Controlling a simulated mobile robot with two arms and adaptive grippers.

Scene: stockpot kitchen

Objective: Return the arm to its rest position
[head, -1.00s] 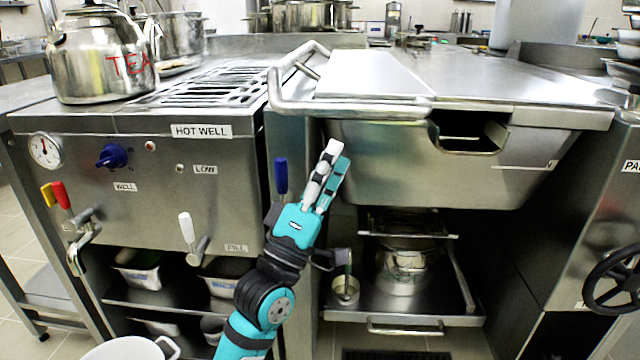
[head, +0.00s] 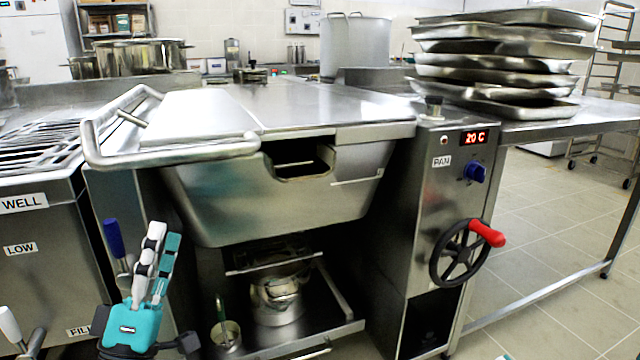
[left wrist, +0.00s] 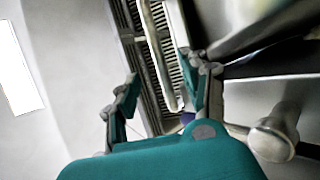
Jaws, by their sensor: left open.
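My left gripper (head: 158,250) is at the lower left of the head view, pointing up, in front of the gap between the hot well unit and the tilting pan. Its fingers are apart and nothing shows between them. In the left wrist view the gripper (left wrist: 160,100) also shows open and empty, with a metal bar and a slatted grille beyond it. My right gripper is not clearly in view; only a small teal patch shows at the bottom edge of the head view.
The pan's bar handle (head: 180,155) is above my left gripper. A blue-handled lever (head: 114,238) is close beside it. A handwheel (head: 455,254) with a red knob is at right. Stacked trays (head: 500,60) stand on the right table.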

